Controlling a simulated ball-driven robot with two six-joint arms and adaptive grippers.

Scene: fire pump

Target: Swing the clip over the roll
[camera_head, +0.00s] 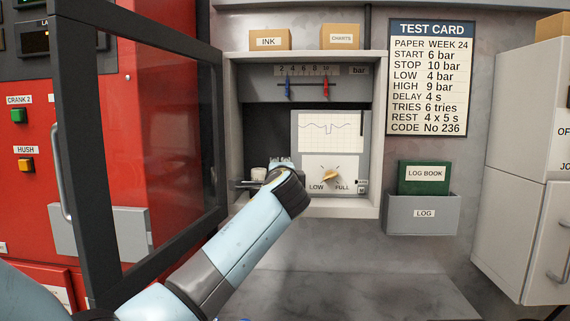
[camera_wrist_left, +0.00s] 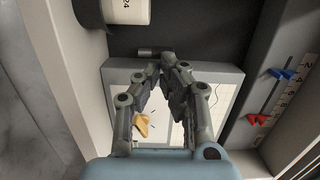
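The white paper roll (camera_head: 258,173) sits low at the left inside the open recorder cabinet. It shows in the left wrist view as a white cylinder (camera_wrist_left: 126,11) marked 24, cut by the top edge. A short grey bar (camera_wrist_left: 147,52), perhaps the clip, lies just beyond my fingertips. My left gripper (camera_wrist_left: 162,66) has its fingers drawn together at the tips, below the roll in that view and in front of the chart panel. I cannot tell whether it touches the bar. In the head view my wrist hides most of the gripper. My right gripper is out of view.
The glass door (camera_head: 84,160) stands open at the left, close to my arm. The knob (camera_head: 331,177) and chart (camera_head: 328,131) are right of my wrist. Blue (camera_head: 287,87) and red (camera_head: 326,87) pointers sit above. A log holder (camera_head: 422,213) hangs at the right.

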